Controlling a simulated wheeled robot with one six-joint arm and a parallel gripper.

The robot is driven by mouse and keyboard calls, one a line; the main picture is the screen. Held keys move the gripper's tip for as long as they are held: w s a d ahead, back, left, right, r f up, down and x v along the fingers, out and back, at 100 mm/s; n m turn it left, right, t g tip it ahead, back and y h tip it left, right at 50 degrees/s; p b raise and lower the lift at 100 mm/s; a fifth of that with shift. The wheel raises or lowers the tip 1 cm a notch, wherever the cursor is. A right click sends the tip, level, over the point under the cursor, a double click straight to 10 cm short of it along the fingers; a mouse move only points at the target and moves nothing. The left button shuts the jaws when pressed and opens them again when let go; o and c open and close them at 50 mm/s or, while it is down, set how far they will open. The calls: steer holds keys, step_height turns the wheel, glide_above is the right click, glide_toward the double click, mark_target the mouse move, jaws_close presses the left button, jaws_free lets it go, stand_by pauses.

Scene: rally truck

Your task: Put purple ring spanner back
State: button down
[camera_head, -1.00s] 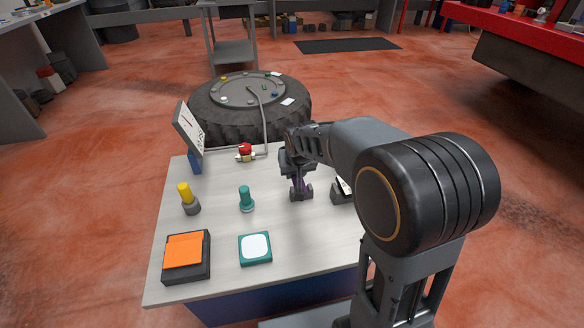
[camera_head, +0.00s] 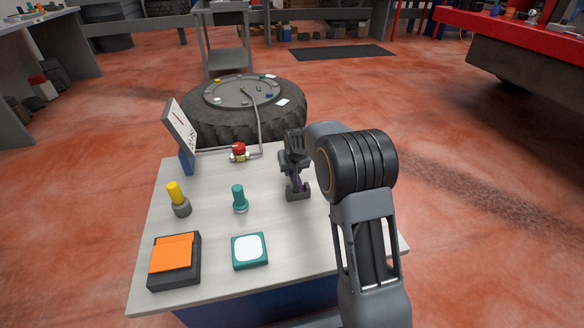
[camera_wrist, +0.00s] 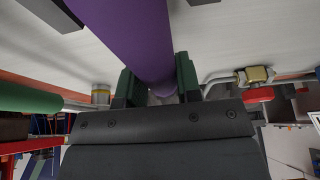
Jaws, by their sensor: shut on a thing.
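The purple ring spanner (camera_head: 297,184) shows as a small purple strip beneath my gripper in the head view. In the wrist view the purple spanner (camera_wrist: 128,32) is a thick bar running between the finger pads. My gripper (camera_wrist: 158,82) is shut on it. In the head view my gripper (camera_head: 295,173) is just above a small dark block (camera_head: 298,195) on the table. The spanner's lower end is at or just above this block; I cannot tell if it is seated. The ring end is not clearly visible.
The light table (camera_head: 215,224) carries a yellow-topped peg (camera_head: 175,192), a teal peg (camera_head: 239,197), an orange-topped box (camera_head: 173,255), a teal-and-white square (camera_head: 249,251), a red valve (camera_head: 239,149) and a sign panel (camera_head: 181,130). A large tyre (camera_head: 205,115) stands behind.

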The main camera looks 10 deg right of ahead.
steer(key=c, duration=0.8)
jaws_free()
steer(key=shift+f, duration=0.1)
steer(key=shift+f+b, duration=0.25)
steer(key=shift+b, duration=0.05)
steer(key=s+p+v, duration=0.1)
steer(key=p+v, duration=0.5)
steer(key=v, duration=0.8)
steer(key=s+r+g, duration=0.2)
steer(key=s, duration=2.3)
step_height(320, 180, up, 32)
steer(key=t+p, duration=0.1)
steer(key=p, duration=2.9)
steer(key=shift+s+a+r+p, duration=0.2)
steer(key=shift+p, duration=0.2)
